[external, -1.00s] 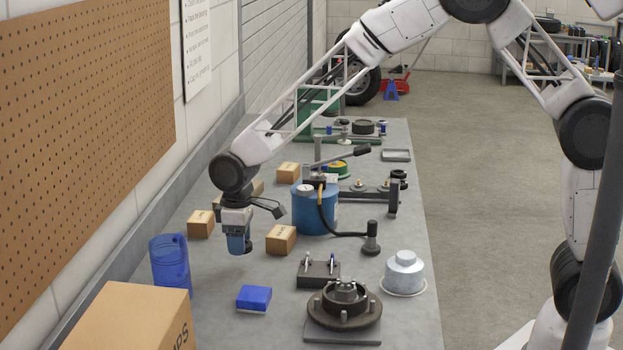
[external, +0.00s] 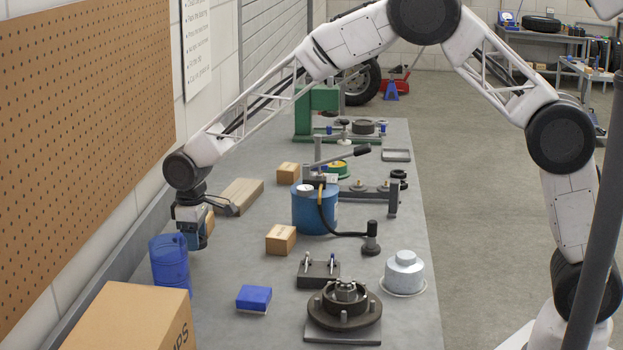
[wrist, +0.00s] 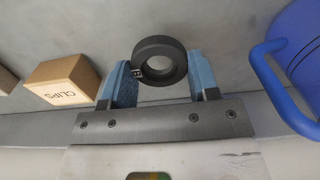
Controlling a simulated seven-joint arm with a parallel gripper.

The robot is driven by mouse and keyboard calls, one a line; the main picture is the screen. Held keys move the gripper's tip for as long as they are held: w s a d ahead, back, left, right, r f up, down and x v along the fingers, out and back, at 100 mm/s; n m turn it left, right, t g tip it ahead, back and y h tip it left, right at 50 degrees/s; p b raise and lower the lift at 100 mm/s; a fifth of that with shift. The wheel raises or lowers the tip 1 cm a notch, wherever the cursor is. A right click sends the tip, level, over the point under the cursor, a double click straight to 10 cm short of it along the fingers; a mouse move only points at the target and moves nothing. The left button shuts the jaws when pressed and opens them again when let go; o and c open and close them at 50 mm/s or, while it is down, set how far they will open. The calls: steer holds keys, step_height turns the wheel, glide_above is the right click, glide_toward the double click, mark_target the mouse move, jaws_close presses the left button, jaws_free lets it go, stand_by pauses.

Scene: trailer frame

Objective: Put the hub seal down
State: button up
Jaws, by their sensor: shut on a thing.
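The hub seal is a thick dark ring (wrist: 164,44) with a small pale label, seen in the wrist view. It sits between the two blue fingers of my gripper (wrist: 160,82), which is shut on it. The seal is too small to make out clearly there.
A clips carton (wrist: 62,80) lies left of my gripper in the wrist view. On the bench are another small carton (external: 281,240), a blue block (external: 254,298), a blue drum (external: 312,212) and a hub (external: 343,308). Bare bench lies between bin and blue block.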

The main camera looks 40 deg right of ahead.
mark_target(193, 259)
steer(key=shift+w, duration=0.1)
stand_by(0.3)
steer(key=shift+w+a, duration=0.2)
steer(key=shift+w+f, duration=0.1)
steer(key=shift+f, duration=1.7)
steer(key=shift+f, duration=0.15)
steer(key=o, duration=1)
step_height(193, 259, up, 12)
